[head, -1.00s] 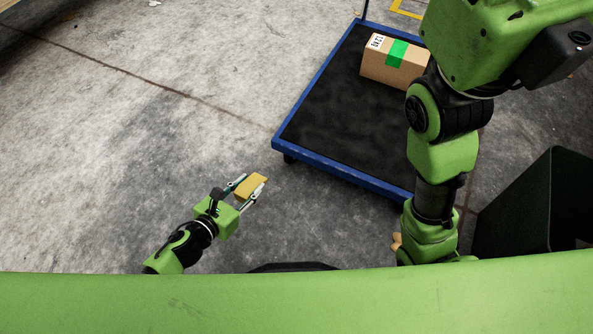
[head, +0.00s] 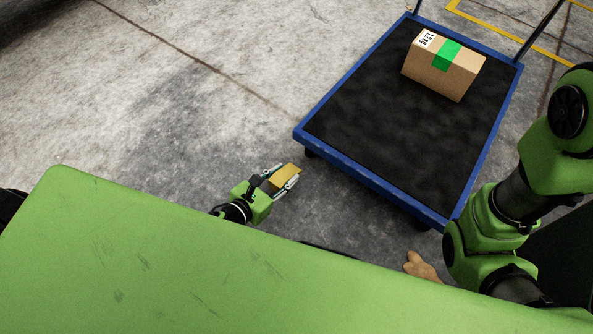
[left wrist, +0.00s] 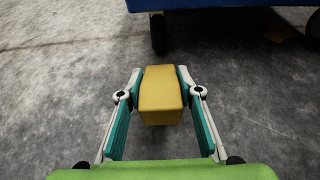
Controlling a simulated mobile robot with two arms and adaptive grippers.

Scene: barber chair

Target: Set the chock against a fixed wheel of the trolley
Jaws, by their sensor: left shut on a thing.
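A yellow chock (head: 285,176) is held between the fingers of my left gripper (head: 282,179), above the floor just left of the trolley's near left corner. In the left wrist view the chock (left wrist: 161,92) sits between both fingertips. The trolley (head: 375,183) has a blue frame and a black deck. One dark wheel (head: 310,153) shows under its near left corner, and that wheel (left wrist: 158,33) stands ahead of the chock in the left wrist view, apart from it. Another wheel (left wrist: 314,24) shows at the right edge. I cannot tell which wheels are fixed. My right gripper is not visible.
A cardboard box (head: 443,66) with green tape lies on the trolley deck. A dark green bin-like object (head: 565,255) stands at the lower right. A tan object (head: 421,266) shows beside my right arm. The concrete floor left of the trolley is clear.

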